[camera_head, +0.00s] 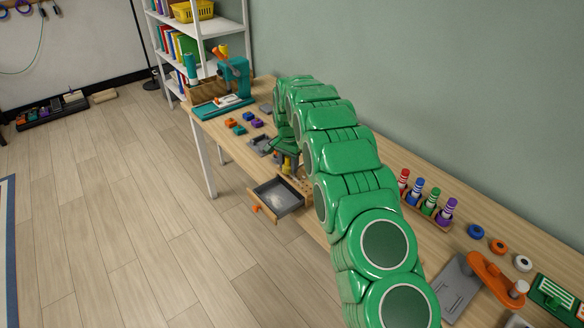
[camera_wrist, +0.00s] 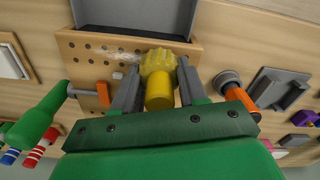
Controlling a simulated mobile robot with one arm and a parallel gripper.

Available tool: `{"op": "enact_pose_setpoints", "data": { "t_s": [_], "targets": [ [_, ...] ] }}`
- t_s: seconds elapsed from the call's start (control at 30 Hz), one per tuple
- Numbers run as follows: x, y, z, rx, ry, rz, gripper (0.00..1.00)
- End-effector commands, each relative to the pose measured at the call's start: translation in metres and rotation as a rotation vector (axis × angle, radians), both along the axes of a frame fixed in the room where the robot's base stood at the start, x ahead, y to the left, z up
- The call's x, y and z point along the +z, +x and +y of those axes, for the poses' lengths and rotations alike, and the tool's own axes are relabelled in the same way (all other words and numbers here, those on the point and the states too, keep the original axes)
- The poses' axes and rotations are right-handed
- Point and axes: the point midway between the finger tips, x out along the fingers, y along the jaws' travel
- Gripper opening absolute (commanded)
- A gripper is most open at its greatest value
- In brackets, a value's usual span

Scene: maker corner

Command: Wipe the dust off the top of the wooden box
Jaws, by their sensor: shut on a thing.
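The wooden box (camera_wrist: 85,60) has a top with rows of holes and shows under my gripper (camera_wrist: 158,88) in the wrist view. In the head view the box (camera_head: 306,184) is partly hidden by my arm. My gripper is shut on a yellow duster (camera_wrist: 160,62) with a thick handle and a wider bumpy head. The head is over the box top; I cannot tell whether it touches. A whitish dust smear (camera_wrist: 126,55) lies on the top, just left of the duster head. Part of the top is hidden behind the duster and gripper.
A grey drawer (camera_head: 277,197) with an orange handle is open at the table's front. Orange, teal and purple blocks (camera_head: 237,127) lie to the left. Markers in a rack (camera_head: 418,197) stand to the right. The floor in front is clear.

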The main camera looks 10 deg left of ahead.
Motion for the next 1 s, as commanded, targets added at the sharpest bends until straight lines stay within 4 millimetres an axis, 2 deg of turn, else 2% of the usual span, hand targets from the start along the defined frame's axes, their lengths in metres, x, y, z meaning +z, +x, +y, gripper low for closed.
{"op": "enact_pose_setpoints", "data": {
  "t_s": [0.5, 1.0],
  "targets": [
    [0.002, 0.015, 0.015, 0.000, 0.001, -0.004, 0.18],
    [-0.013, 0.001, 0.001, 0.000, 0.000, 0.000, 0.18]
  ]
}}
